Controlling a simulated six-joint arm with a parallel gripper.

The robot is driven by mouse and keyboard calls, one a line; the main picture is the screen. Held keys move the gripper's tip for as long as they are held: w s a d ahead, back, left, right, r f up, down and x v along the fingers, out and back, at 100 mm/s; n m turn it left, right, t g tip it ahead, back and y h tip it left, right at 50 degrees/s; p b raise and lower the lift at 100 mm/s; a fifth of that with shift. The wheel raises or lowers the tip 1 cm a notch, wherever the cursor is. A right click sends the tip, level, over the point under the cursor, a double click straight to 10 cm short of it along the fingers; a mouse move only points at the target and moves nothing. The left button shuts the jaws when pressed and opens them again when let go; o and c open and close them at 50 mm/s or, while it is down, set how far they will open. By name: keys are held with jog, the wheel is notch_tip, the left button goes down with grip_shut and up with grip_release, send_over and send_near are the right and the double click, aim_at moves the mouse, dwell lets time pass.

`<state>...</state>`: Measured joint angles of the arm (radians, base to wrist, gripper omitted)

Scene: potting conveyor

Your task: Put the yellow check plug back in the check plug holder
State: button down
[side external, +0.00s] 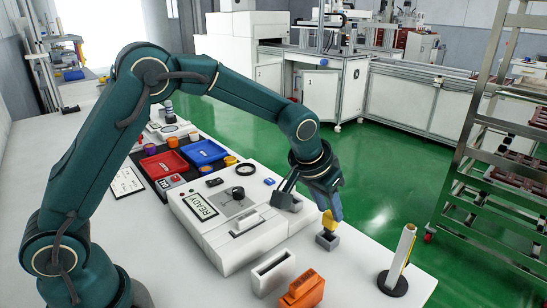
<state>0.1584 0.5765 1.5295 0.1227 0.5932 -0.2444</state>
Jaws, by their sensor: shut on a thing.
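The yellow check plug (328,222) is held at the tips of my gripper (330,211), which is shut on it. The plug points down and looks roughly upright. A small grey block with a dark opening, seemingly the check plug holder (327,242), stands on the white table directly below. The plug's lower end is right at the holder's top. I cannot tell from this view whether it is inside the opening or just above it.
A machine with a READY display (203,207) stands left of my gripper. A grey slotted box (273,272), an orange block (303,290) and an upright white-and-yellow piece on a black base (393,283) stand nearer. Red (163,165) and blue (203,153) trays lie farther back.

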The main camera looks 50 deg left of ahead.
jog(key=shift+f, duration=1.35)
jog(key=shift+c, duration=2.3)
grip_release()
jog(key=shift+r, duration=0.1)
jog(key=shift+v, duration=2.5)
